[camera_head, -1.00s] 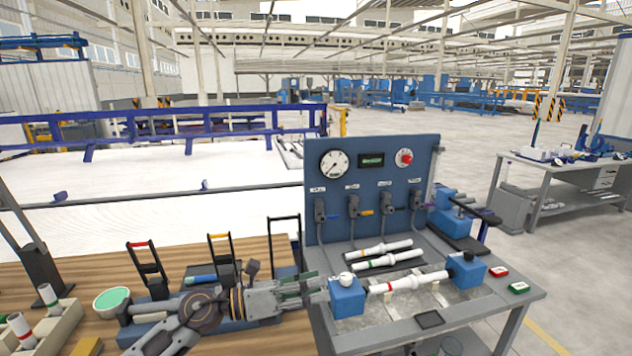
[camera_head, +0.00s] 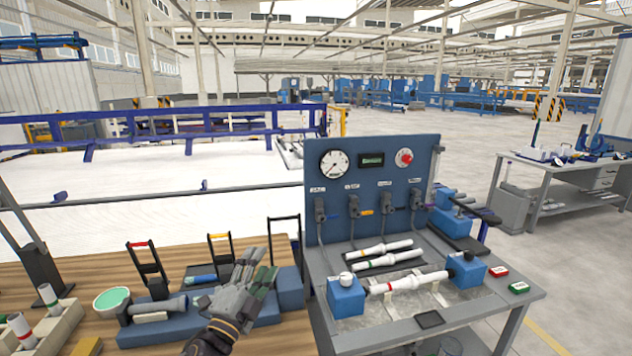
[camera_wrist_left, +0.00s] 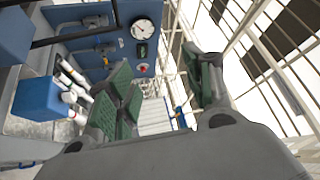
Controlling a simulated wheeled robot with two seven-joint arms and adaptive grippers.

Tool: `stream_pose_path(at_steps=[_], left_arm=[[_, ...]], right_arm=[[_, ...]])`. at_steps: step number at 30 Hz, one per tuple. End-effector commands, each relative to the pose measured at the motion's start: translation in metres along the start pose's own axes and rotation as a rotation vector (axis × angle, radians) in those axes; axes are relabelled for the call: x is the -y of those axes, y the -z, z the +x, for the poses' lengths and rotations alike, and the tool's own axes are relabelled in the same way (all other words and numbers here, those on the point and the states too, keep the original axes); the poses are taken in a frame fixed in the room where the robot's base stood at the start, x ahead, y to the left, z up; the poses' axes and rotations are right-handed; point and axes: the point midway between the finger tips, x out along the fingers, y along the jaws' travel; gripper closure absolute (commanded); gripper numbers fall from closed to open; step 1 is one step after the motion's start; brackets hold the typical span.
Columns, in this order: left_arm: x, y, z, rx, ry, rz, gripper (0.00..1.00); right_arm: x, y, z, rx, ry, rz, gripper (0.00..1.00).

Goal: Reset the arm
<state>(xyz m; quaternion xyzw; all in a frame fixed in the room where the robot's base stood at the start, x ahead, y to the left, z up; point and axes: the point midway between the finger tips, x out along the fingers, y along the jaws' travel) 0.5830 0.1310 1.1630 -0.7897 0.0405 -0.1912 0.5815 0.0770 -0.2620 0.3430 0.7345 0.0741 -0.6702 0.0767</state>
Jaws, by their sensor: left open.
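My left gripper (camera_head: 256,268) stands over the wooden table in the head view, its fingers pointing up and away, left of the test bench. In the left wrist view my left gripper (camera_wrist_left: 165,95) shows its green-padded fingers apart with nothing between them. A white pipe with a red band (camera_head: 408,283) lies between two blue clamp blocks on the bench, clear of the gripper. Two more white pipes (camera_head: 385,250) lie on a dark rack behind it. My right gripper is not seen.
The blue gauge panel (camera_head: 372,215) stands upright at the back of the grey bench (camera_head: 480,310). On the wooden table (camera_head: 85,265) are a green-topped bowl (camera_head: 112,299), a pipe holder box (camera_head: 50,325), a blue fixture (camera_head: 180,325) and upright black-handled frames (camera_head: 285,240).

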Motion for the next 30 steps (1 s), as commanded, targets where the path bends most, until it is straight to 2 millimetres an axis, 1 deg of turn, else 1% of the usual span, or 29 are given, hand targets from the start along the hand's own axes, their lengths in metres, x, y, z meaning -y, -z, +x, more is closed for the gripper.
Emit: stream_pose_path(at_steps=[3,8,11,15,19,23,27,30], left_arm=[[-0.015,-0.024,-0.013,0.123,-0.052,-0.116,0.48],[-0.039,-0.053,-0.036,0.288,-0.130,-0.266,0.48],[-0.056,-0.068,-0.054,0.391,-0.183,-0.358,0.48],[-0.083,-0.086,-0.084,0.536,-0.262,-0.480,0.48],[-0.107,-0.098,-0.116,0.669,-0.340,-0.588,0.48],[-0.131,-0.104,-0.152,0.802,-0.423,-0.691,0.48],[-0.155,-0.104,-0.193,0.942,-0.518,-0.794,0.48],[-0.169,-0.101,-0.224,1.041,-0.588,-0.863,0.48]], right_arm=[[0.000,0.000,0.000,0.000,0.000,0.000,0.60],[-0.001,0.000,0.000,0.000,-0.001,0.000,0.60],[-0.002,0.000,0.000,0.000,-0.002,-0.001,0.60],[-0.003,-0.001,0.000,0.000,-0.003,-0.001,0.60],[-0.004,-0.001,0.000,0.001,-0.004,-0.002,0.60],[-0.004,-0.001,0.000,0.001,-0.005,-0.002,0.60],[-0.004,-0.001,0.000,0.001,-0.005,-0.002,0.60],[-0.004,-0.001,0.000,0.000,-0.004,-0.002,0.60]])
